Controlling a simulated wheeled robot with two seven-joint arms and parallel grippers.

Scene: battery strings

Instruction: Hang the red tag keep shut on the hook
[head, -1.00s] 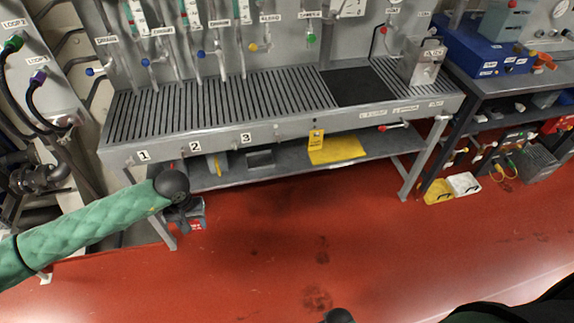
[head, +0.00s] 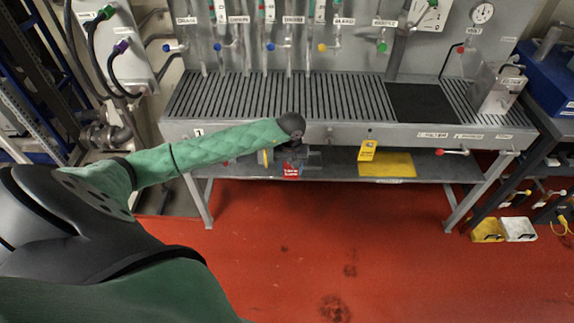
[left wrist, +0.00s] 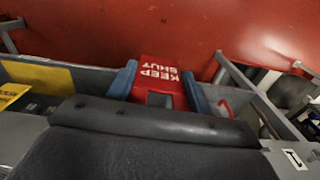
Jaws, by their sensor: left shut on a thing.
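The red tag (left wrist: 160,72) with white "KEEP SHUT" lettering is between the two fingers of my left gripper (left wrist: 162,92) in the left wrist view. The gripper is shut on it. In the head view the red tag (head: 292,172) hangs below my left gripper (head: 296,155), in front of the bench's lower shelf, under the front rail. The hook for it cannot be made out for sure; my arm covers part of the rail. My right gripper is out of view.
The bench's front rail (head: 345,133) carries labels and small fittings. A yellow sheet (head: 388,164) lies on the lower shelf. The red floor in front is clear.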

